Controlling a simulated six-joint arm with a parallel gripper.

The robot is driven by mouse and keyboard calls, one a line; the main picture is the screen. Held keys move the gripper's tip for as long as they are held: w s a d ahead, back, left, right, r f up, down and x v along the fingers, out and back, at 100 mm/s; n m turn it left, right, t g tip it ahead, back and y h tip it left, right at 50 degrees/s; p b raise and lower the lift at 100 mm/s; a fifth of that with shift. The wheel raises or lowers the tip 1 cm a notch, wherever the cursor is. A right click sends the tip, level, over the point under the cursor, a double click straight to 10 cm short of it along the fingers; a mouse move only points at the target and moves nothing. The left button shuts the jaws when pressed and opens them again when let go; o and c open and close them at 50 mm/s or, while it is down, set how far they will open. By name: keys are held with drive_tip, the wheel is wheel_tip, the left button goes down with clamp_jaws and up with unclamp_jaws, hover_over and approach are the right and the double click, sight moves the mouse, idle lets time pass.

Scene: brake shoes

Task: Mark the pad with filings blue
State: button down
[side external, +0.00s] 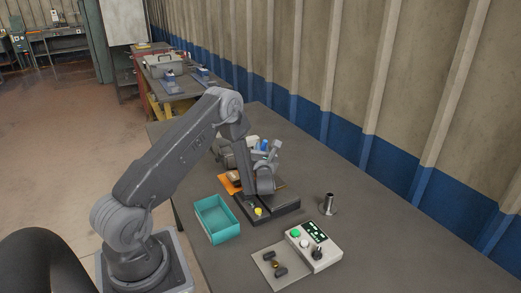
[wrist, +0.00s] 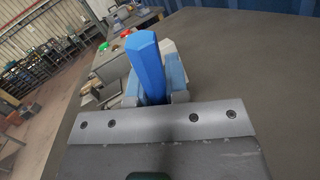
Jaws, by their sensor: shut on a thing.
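A blue stick-shaped marker (wrist: 147,62) stands out between the two fingers of my gripper (wrist: 155,90) in the wrist view. My gripper is shut on it. In the side view a small blue piece (side external: 264,145) shows at my gripper (side external: 266,150), which is raised over the back of the black base. I cannot make out a pad with filings. A brownish piece (side external: 235,175) is on an orange tray (side external: 229,186), partly behind my arm.
A teal open bin (side external: 214,231) stands left of a black base (side external: 283,211) with a yellow knob (side external: 258,211). A control box (side external: 325,257) with green and white buttons is at the front. A metal cup (side external: 328,203) stands right.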

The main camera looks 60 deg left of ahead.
drive_tip(key=shift+d, duration=0.85)
idle(1.1)
drive_tip(key=shift+r, duration=0.1)
drive_tip(key=shift+r, duration=3.4)
drive_tip(key=d+f+m+t+h, duration=0.1)
drive_tip(key=d+m+t+h, duration=0.3)
drive_tip(key=d, duration=0.7)
drive_tip(key=d+f+m+t+h, duration=0.2)
drive_tip(key=d+m+t+h, duration=0.2)
drive_tip(key=d+h, duration=0.4)
drive_tip(key=d+f+m+t+h, duration=0.2)
drive_tip(key=d+m+h, duration=0.3)
drive_tip(key=d, duration=1.1)
drive_tip(key=shift+s+d+f+t+h, duration=0.2)
drive_tip(key=shift+t+h, duration=0.4)
drive_tip(key=shift+t, duration=0.3)
